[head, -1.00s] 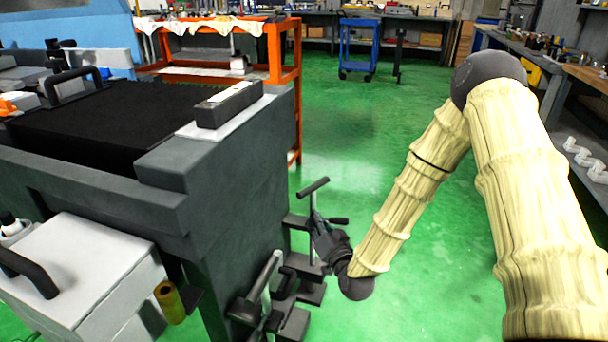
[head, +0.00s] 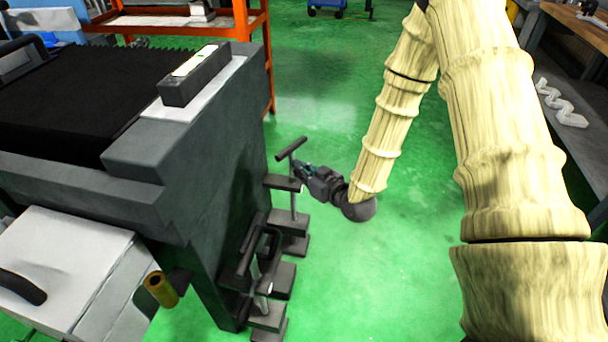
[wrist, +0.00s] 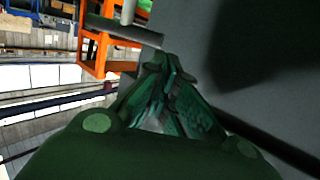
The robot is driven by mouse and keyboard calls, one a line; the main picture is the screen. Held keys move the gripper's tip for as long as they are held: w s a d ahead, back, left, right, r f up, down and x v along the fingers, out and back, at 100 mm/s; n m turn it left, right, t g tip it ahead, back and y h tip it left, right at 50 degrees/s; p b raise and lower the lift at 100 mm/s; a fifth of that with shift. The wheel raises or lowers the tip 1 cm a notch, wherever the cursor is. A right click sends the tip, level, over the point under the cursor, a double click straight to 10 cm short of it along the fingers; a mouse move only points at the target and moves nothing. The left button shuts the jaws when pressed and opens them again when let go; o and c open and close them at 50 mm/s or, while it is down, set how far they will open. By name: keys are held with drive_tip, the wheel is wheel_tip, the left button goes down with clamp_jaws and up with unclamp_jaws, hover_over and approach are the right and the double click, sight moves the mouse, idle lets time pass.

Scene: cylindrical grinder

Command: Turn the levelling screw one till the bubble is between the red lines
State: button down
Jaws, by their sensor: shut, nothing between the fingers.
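A dark level (head: 194,74) with a pale strip on top lies on the machine's near right corner; its bubble and red lines are too small to make out. Two levelling screws with T-handles stand at the foot of the machine's right side. The far screw's crossbar (head: 291,149) is raised on a thin stem; I cannot tell which screw is number one. The near screw's handle (head: 241,261) is lower and closer to me. My gripper (head: 301,171) is just below and right of the far crossbar. In the wrist view its green fingers (wrist: 163,88) are together and empty, near a grey bar (wrist: 124,31).
The grey machine (head: 205,190) stands left of my gripper, with a brass-coloured handle (head: 160,289) sticking out at the front. An orange rack (head: 241,25) is behind it. Green floor (head: 330,270) is clear to the right. A workbench (head: 580,45) lines the right side.

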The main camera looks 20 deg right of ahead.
drive_tip(key=b+x, duration=0.1)
drive_tip(key=x, duration=0.7)
drive_tip(key=shift+w+a, duration=0.2)
drive_tip(key=shift+w, duration=0.05)
